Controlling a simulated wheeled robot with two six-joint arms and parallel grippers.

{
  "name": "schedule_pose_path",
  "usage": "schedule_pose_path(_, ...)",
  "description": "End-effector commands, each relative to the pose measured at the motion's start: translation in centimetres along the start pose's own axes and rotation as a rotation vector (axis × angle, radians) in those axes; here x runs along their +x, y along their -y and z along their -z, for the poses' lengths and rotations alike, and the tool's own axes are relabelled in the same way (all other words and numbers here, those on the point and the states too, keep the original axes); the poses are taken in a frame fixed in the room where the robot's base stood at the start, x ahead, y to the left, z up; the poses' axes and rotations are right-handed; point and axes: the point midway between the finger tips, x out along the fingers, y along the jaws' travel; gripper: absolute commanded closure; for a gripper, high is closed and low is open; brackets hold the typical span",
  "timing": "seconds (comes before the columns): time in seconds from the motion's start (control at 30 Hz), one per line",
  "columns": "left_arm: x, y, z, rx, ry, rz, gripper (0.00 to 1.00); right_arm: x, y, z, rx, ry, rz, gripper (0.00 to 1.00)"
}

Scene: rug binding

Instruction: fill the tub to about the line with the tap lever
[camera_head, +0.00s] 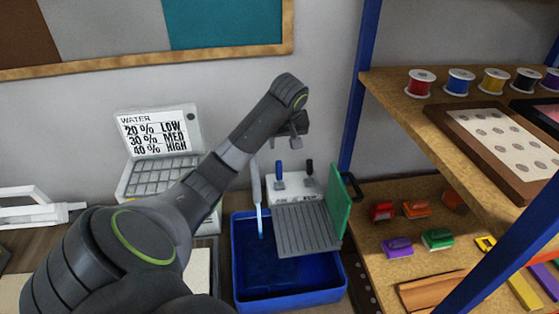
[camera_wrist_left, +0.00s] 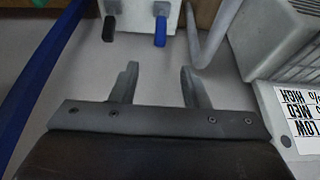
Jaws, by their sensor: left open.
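The blue tub (camera_head: 241,285) stands low in the middle of the head view, dark blue inside; I cannot make out a fill line or water level. Behind it is a white tap box (camera_head: 295,190) with a blue lever (camera_head: 280,176) and a black lever (camera_head: 309,172). A pale spout (camera_head: 256,195) reaches down over the tub's left part. My left gripper (camera_head: 297,138) is above and behind the levers, open and empty. In the left wrist view its fingers (camera_wrist_left: 161,80) are apart, with the blue lever (camera_wrist_left: 160,32) and black lever (camera_wrist_left: 108,30) ahead, untouched. My right gripper is out of view.
A sign (camera_head: 155,132) reads WATER, 20% LOW, 30% MED, 40% HIGH, on a keyboard device left of the tub. A grey ribbed plate (camera_head: 306,230) with a green panel (camera_head: 338,197) covers part of the tub. A blue-post shelf (camera_head: 362,90) stands close on the right.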

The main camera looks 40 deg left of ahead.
Motion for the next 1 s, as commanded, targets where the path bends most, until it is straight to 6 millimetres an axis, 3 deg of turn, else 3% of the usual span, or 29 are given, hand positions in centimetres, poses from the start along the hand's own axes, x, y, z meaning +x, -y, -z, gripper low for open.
schedule_pose_path(0.27, 2.5, 0.0, -0.2, -0.001, -0.001, 0.0, 0.58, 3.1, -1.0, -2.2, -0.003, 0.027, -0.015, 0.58)
schedule_pose_path(0.6, 6.3, 0.0, -0.2, 0.0, 0.0, 0.0, 0.58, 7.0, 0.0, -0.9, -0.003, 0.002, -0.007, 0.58)
schedule_pose_path(0.67, 7.1, 0.1, 0.0, -0.002, 0.006, 0.004, 0.58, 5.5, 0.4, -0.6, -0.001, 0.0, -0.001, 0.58)
schedule_pose_path(1.0, 14.0, 0.1, -0.1, 0.0, 0.005, 0.003, 0.58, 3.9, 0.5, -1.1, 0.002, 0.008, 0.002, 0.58)
